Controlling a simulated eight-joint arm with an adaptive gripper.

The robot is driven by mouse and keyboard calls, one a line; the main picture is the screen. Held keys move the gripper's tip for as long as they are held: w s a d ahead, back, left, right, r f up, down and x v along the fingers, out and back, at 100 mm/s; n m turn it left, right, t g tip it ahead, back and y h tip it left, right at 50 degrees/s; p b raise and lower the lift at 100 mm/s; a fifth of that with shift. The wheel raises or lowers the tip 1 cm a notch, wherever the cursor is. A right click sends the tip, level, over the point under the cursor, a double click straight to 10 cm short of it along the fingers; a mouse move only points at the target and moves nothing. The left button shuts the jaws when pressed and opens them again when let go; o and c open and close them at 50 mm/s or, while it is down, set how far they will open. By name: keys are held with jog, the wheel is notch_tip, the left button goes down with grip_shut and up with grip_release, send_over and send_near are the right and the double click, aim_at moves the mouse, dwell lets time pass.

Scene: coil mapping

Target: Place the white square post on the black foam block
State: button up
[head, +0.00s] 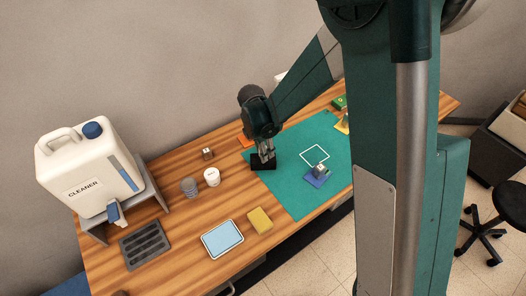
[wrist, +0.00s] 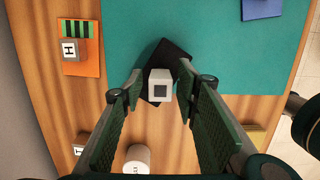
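The white square post (wrist: 160,86) shows end-on in the wrist view, with a dark square on its near end. It overlaps the black foam block (wrist: 172,51) and looks upright on it; I cannot see the contact. The block lies askew at the edge of the green mat and also shows in the head view (head: 258,165). My gripper (wrist: 161,79) is above the block with one finger on each side of the post. A narrow gap shows between each finger and the post. In the head view my gripper (head: 266,152) points down over the block and mostly hides the post.
The green mat (head: 290,182) has a white square outline. A blue block (head: 315,180) with a small object stands on it. A white cylinder (wrist: 137,160) and another cube (wrist: 80,140) are on the wooden table.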

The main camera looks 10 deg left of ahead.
notch_tip(320, 180, up, 11)
jog(key=s+a, duration=0.1)
jog(key=shift+r, duration=0.15)
dwell(0.5)
jog(key=shift+s+a, duration=0.1)
dwell(0.5)
jog(key=s+d+r+m+t+y, duration=0.1)
jog(key=s+d+r+m, duration=0.2)
jog(key=d+r+m, duration=0.55)
jog(key=s+d+r+m+t, duration=0.1)
jog(key=s+d+r+m, duration=0.2)
jog(key=d+r, duration=0.55)
jog(key=s+d+m+t, duration=0.4)
jog(key=s+d+m, duration=1.1)
jog(key=d, duration=0.4)
jog(key=shift+s+r, duration=0.45)
jog(key=shift+s, duration=0.1)
